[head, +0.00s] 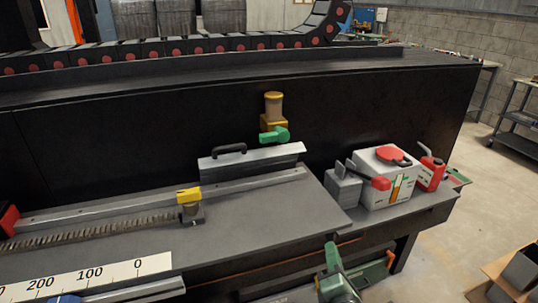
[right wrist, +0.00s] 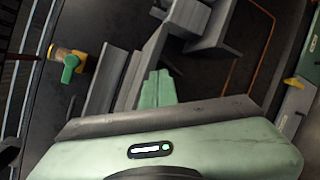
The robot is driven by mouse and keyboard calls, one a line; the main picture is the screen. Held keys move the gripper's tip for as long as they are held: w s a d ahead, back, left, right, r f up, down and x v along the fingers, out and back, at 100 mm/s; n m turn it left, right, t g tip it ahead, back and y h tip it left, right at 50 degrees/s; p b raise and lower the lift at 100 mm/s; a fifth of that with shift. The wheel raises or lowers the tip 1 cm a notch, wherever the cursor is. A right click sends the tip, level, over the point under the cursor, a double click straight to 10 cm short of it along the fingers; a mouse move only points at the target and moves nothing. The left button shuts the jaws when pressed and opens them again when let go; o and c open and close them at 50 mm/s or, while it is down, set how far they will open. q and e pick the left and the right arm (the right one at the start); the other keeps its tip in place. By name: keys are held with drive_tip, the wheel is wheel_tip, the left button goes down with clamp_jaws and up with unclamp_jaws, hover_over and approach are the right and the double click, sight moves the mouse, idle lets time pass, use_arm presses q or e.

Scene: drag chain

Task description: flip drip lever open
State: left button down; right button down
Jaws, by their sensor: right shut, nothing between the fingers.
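The drip oiler has an amber cup (head: 273,105) on a yellow body (head: 266,123), mounted on the dark front panel in the head view. In the right wrist view the oiler (right wrist: 62,53) and green lever (right wrist: 70,66) show at the left. My right gripper (head: 331,250) is at the bottom centre-right of the head view, well below and right of the lever and apart from it. Its green fingers (right wrist: 158,82) are together, with nothing between them. My left gripper does not show.
A grey plate with a black handle (head: 230,149) stands just below the lever. A rail with a yellow-topped slider (head: 189,196) runs left. A white box with a red lid (head: 388,178), a grey block (head: 342,188) and a red can (head: 430,172) stand right.

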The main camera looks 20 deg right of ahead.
drive_tip(key=a+r+n+t+y, duration=0.1)
drive_tip(key=n, duration=0.2)
drive_tip(key=w+a+r+n+t+y, duration=0.1)
drive_tip(key=a+r+n, duration=0.1)
drive_tip(key=n, duration=0.1)
drive_tip(key=w+a+r+n+t+y, duration=0.1)
drive_tip(key=r+n, duration=0.1)
drive_tip(key=n, duration=0.1)
drive_tip(key=shift+w+a+n+t, duration=0.2)
drive_tip(key=shift+a+n+t, duration=0.1)
drive_tip(key=shift+a+n, duration=0.1)
drive_tip(key=a+n+y, duration=0.1)
drive_tip(key=n, duration=0.1)
drive_tip(key=a+n+y, duration=0.1)
drive_tip(key=n, duration=0.1)
drive_tip(key=a+r+n+t+y, duration=0.1)
drive_tip(key=shift+w+r+n, duration=0.1)
drive_tip(key=shift+w+n, duration=0.1)
drive_tip(key=shift+n, duration=0.2)
